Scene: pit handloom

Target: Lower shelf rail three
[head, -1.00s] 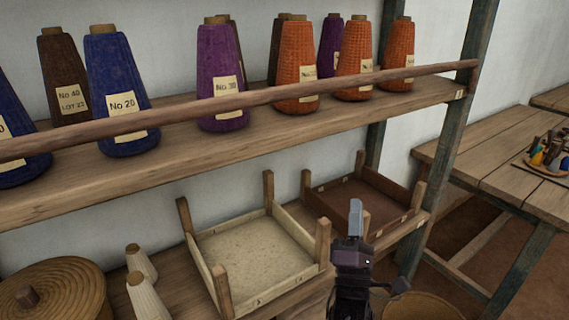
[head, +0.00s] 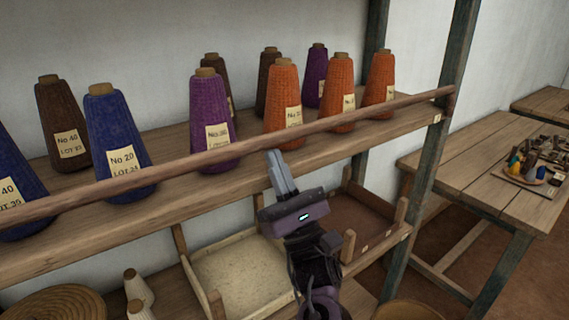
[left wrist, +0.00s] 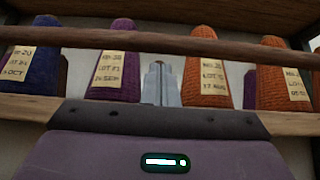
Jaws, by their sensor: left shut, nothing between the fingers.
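The wooden rail (head: 340,120) runs across the front of the yarn shelf (head: 120,226), in front of the cones. Its right end meets the teal post. In the left wrist view the rail (left wrist: 90,38) passes across the cones above the shelf edge. My left gripper (head: 282,165) is in front of the shelf, its fingers together and pointing up, the tips a little below the rail in the head view. In the left wrist view the fingers (left wrist: 161,82) are closed and empty, just under the rail. Whether they touch it I cannot tell. My right gripper is not seen.
Blue (head: 115,140), purple (head: 209,120), orange (head: 283,100) and brown cones stand behind the rail. Below are a pale tray (head: 235,275), a brown tray (head: 365,220) and white cones (head: 138,287). A teal post (head: 437,150) and a side table (head: 470,160) stand right.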

